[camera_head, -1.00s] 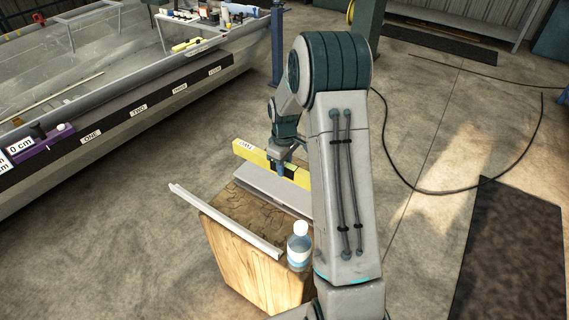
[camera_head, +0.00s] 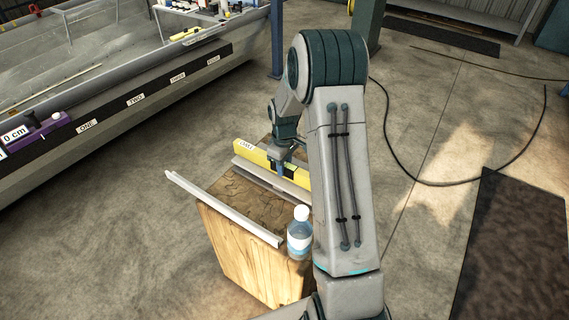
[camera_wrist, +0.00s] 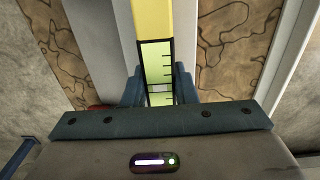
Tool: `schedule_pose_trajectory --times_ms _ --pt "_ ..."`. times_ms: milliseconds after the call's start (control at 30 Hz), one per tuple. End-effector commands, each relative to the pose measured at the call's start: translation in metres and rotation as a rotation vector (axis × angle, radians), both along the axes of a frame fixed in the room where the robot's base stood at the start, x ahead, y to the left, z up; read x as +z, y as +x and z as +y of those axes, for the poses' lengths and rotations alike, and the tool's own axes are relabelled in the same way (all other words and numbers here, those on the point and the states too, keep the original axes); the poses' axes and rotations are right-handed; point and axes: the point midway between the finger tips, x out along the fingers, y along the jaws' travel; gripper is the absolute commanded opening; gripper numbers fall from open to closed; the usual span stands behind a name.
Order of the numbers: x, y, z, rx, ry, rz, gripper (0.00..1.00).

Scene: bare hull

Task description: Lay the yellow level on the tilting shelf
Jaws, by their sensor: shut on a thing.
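The yellow level (camera_head: 252,153) is a long yellow bar with a white label near its left end. My gripper (camera_head: 281,168) is shut around its middle. The wrist view shows the level (camera_wrist: 153,18) running away between the fingers, with a pale marked window at the grip. A flat grey bar (camera_head: 262,176) lies just under and along the level, on top of a wooden box. I cannot tell whether the level touches it. My arm hides the level's right end. A grey shelf (camera_head: 205,36) with several small items stands by the hull, top centre; I cannot tell whether it is the tilting shelf.
The wooden box (camera_head: 235,255) carries a pale rail (camera_head: 220,207) along its left edge and a clear bottle (camera_head: 300,238) with a white cap near its front. A grey hull (camera_head: 60,145) with labels fills the left. A cable (camera_head: 415,180) and dark mat (camera_head: 515,240) lie right.

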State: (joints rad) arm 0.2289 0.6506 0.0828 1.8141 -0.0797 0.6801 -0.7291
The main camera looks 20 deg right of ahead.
Motion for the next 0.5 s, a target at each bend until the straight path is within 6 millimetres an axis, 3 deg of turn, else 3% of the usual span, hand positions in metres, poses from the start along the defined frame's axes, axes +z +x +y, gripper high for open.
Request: schedule_pose_trajectory --times_ms 333,367,400,433,500 --pt "-0.0020 0.0001 0.0000 0.000 0.000 0.000 0.00" --pt "-0.0020 0.0001 0.0000 0.000 0.000 0.000 0.34" --pt "-0.0020 0.0001 0.0000 0.000 0.000 0.000 0.45" --pt "-0.0021 0.0001 0.0000 0.000 0.000 0.000 0.51" --pt "-0.0021 0.0001 -0.0001 0.000 0.000 0.000 0.51"
